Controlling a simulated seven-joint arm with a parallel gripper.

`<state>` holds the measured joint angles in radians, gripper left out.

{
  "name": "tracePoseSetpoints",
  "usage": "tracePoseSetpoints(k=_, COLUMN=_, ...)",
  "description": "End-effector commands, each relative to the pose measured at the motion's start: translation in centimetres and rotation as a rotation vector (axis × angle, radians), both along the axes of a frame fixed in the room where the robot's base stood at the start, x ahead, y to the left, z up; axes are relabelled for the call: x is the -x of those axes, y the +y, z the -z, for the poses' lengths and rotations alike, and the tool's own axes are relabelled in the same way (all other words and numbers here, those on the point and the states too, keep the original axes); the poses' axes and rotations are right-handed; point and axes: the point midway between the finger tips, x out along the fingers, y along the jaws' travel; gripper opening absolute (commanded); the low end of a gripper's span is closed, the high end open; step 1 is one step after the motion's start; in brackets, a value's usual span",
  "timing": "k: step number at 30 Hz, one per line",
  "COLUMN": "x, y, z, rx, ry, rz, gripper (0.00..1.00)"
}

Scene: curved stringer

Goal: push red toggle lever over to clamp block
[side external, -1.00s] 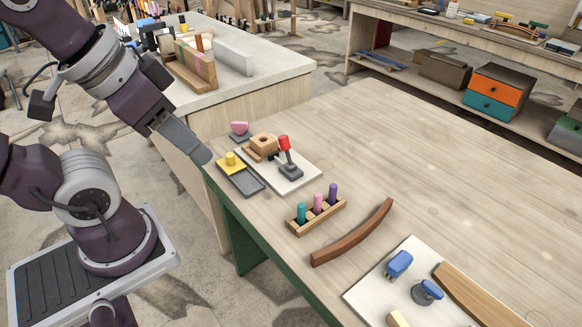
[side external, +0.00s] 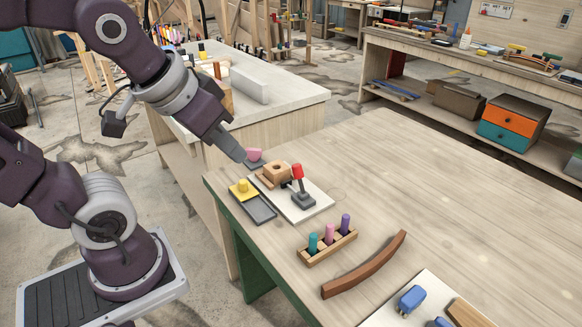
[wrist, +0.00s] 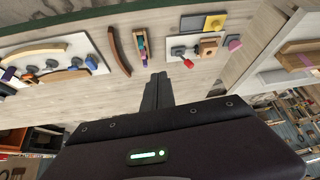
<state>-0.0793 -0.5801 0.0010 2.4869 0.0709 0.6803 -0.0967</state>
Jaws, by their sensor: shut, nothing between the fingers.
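The toggle lever has a red knob (side external: 297,171) and stands roughly upright on a dark grey base (side external: 303,200) on a white plate (side external: 318,206). A tan wooden block (side external: 275,173) with a round hole sits on the plate, left of the lever. A small dark part lies between them; I cannot tell whether it touches the block. My gripper (side external: 240,155) is shut and empty, in the air up and left of the block, apart from lever and block. In the wrist view the shut fingers (wrist: 158,78) show below and left of the red knob (wrist: 188,63).
A grey tray with a yellow knobbed piece (side external: 243,186) lies beside the plate. A pink piece (side external: 254,154) is behind the block. A rack of colored pegs (side external: 328,243) and a curved wooden stringer (side external: 366,266) lie nearer. The table right of the lever is clear.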

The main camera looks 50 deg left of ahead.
Motion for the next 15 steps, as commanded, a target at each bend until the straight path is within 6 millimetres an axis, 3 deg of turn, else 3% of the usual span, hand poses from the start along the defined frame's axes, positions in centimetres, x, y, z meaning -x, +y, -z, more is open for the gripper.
tracePoseSetpoints(k=3, x=-6.7, y=4.3, z=1.7, rx=-0.007, ry=-0.066, rz=-0.153, gripper=0.0)
tracePoseSetpoints(k=6, x=-11.9, y=7.9, z=3.9, rx=0.015, ry=-0.148, rz=-0.251, gripper=0.0)
tracePoseSetpoints(k=10, x=-16.9, y=12.0, z=7.9, rx=0.104, ry=-0.252, rz=-0.346, gripper=0.0)
tracePoseSetpoints(k=15, x=-20.5, y=15.7, z=14.2, rx=0.332, ry=-0.389, rz=-0.459, gripper=0.0)
